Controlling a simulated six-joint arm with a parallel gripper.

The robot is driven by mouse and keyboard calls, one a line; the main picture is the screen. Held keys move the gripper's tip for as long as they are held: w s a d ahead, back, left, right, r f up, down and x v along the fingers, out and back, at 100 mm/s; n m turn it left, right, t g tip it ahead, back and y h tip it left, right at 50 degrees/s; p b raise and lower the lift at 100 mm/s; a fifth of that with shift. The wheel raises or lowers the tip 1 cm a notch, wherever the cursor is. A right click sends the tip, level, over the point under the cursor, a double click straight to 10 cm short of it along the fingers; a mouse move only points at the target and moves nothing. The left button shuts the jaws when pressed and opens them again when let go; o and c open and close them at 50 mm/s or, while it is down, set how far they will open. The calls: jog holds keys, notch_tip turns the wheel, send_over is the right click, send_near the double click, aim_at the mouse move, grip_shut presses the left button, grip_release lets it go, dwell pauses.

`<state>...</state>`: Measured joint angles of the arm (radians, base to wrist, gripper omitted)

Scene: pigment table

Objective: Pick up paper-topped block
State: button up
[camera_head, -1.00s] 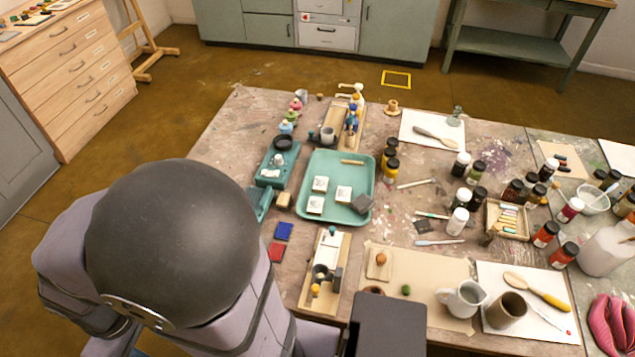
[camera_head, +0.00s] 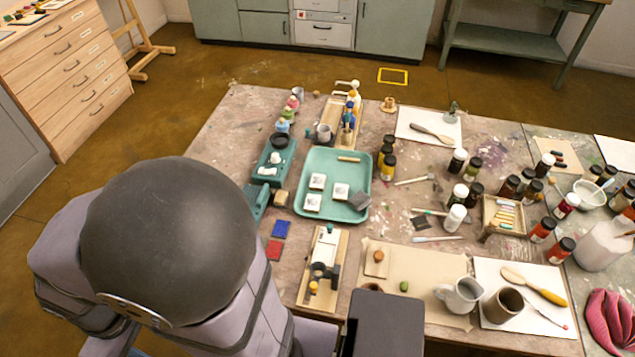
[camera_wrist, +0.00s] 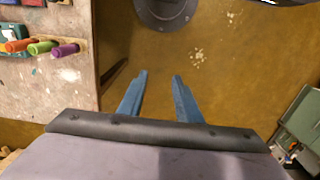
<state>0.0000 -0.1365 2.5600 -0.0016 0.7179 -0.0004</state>
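Three small blocks with white, paper-like tops sit apart on the teal tray (camera_head: 360,165) in the head view. One is at the upper left (camera_head: 318,181), one at the right (camera_head: 341,191) and one at the lower left (camera_head: 312,203). Faint marks show on their tops. My gripper (camera_wrist: 160,75) shows only in the wrist view. Its two blue fingers are apart with nothing between them, over the brown floor beside the table edge. No white-topped block shows in the wrist view, and my gripper is hidden in the head view.
A dark grey block (camera_head: 358,201) and a tan stick (camera_head: 349,159) share the tray. Dark bottles (camera_head: 387,160) stand right of it, a teal box (camera_head: 270,170) left. A wooden board (camera_head: 341,247) with small items lies in front. Crayon-like sticks (camera_wrist: 43,47) lie on the table.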

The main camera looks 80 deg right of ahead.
aim_at(318, 183)
jog(key=shift+o, duration=1.1)
jog(key=shift+w+d, duration=0.1)
jog(key=w+d+f+m+t+b, duration=0.1)
jog(key=w+d+m, duration=0.25)
jog(key=d, duration=0.45)
jog(key=w+d+m, duration=0.2)
jog(key=w+d, duration=0.2)
jog(key=d, duration=0.4)
jog(key=s+d+f+m+h, duration=0.1)
jog(key=s+d+m, duration=0.1)
jog(key=d, duration=0.8)
jog(key=s+d+f+m+h+b, duration=0.1)
jog(key=s+d, duration=0.4)
jog(key=d, duration=0.5)
jog(key=s+d+f+m+h, duration=0.1)
jog(key=s+d+f+m, duration=0.2)
jog(key=d, duration=0.7)
jog(key=shift+s+m+b, duration=0.3)
jog(key=shift+s+m, duration=0.25)
jog(key=shift+m, duration=0.6)
jog(key=shift+s+d+f+m+g+h, duration=0.2)
jog(key=shift+s+d+f+m, duration=0.5)
jog(key=shift+s+d, duration=1.4)
jog(key=shift+s+d+f+m+g+h, duration=0.1)
jog(key=shift+s+d+f+m+h, duration=0.35)
jog(key=shift+s+d+f, duration=1.45)
jog(key=shift+s+d+r+m+g+h, duration=0.25)
jog(key=shift+s+d+m, duration=0.7)
jog(key=shift+s, duration=2.2)
